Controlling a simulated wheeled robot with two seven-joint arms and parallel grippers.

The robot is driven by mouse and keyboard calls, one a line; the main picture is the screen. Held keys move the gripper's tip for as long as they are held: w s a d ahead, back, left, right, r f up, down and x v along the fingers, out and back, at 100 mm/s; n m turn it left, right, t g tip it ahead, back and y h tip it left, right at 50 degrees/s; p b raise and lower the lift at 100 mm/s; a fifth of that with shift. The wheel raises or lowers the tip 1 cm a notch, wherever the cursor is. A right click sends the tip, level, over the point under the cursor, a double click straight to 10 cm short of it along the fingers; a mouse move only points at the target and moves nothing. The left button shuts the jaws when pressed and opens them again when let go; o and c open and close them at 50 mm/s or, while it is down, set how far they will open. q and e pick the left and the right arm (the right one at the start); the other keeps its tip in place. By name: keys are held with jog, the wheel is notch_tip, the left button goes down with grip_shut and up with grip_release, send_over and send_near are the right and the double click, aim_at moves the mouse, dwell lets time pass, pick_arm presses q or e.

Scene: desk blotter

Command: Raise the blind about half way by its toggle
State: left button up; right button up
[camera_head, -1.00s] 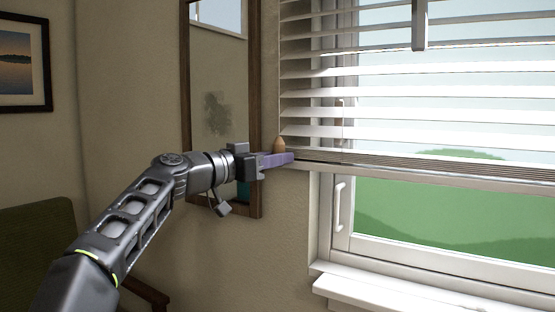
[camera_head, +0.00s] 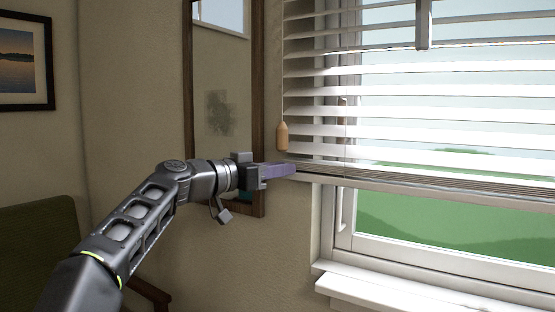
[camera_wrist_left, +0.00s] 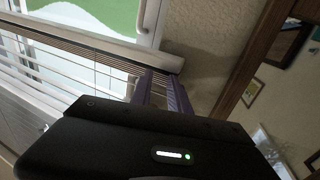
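The toggle (camera_head: 282,136) is a small tan wooden acorn shape, hanging upright on its cord at the left edge of the blind. The white slatted blind (camera_head: 400,107) hangs over the upper part of the window; its bottom rail is a little below toggle height. My left gripper (camera_head: 280,170) has purple fingers and is just below the toggle, apart from it. My right gripper is not in view.
A wood-framed mirror (camera_head: 258,100) hangs on the wall left of the blind, behind my gripper. The window sill (camera_head: 365,287) juts out below. A vertical grey bar (camera_head: 423,25) hangs in front of the upper slats. A green chair (camera_head: 40,250) stands at lower left.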

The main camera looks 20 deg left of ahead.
pick_arm(q)
jog(key=shift+o, duration=1.1)
jog(key=shift+d+r, duration=0.15)
jog(key=shift+r, duration=0.1)
jog(key=shift+r, duration=0.2)
